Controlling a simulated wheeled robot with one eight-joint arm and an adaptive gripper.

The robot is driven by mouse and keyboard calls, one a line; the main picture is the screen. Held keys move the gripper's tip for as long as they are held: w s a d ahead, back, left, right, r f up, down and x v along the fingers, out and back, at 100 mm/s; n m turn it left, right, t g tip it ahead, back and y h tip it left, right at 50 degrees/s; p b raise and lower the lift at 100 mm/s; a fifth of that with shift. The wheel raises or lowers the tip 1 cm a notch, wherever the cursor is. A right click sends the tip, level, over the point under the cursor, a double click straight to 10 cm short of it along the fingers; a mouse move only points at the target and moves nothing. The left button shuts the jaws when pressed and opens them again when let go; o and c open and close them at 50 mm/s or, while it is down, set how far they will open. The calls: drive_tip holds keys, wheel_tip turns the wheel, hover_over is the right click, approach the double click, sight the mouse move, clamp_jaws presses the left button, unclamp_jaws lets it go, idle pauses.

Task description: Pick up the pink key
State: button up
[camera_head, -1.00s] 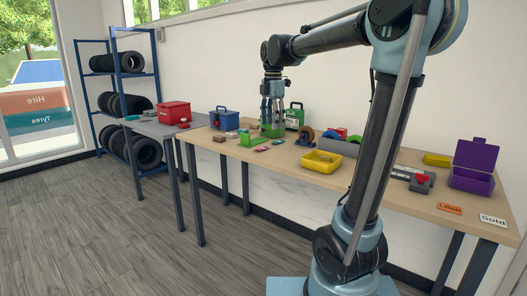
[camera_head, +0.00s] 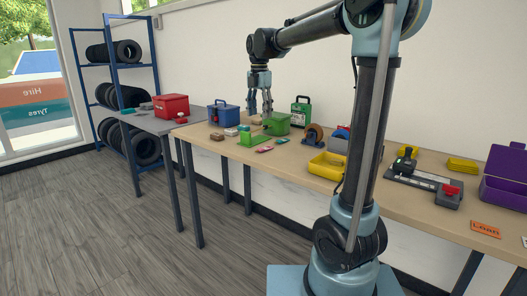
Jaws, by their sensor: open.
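A small pink item (camera_head: 264,149), probably the pink key, lies flat on the wooden table near its front edge. It is too small to make out its shape. My gripper (camera_head: 261,110) hangs with its fingers pointing down over the back part of the table. It is open, with nothing seen between the fingers. It is above and behind the pink item, well apart from it.
A yellow tray (camera_head: 327,166) is further right. A blue toolbox (camera_head: 223,115) stands to the left.

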drive_tip(key=f, duration=0.9)
drive_tip(key=shift+w+d, duration=0.15)
drive_tip(key=shift+d, duration=0.2)
drive_tip(key=shift+s+d+f, duration=0.1)
drive_tip(key=shift+d+f, duration=0.1)
drive_tip(key=shift+f, duration=1.2)
drive_tip(key=shift+s+d+f, duration=0.1)
drive_tip(key=shift+d+f, duration=0.05)
drive_tip(key=shift+f, duration=1.2)
drive_tip(key=c, duration=0.9)
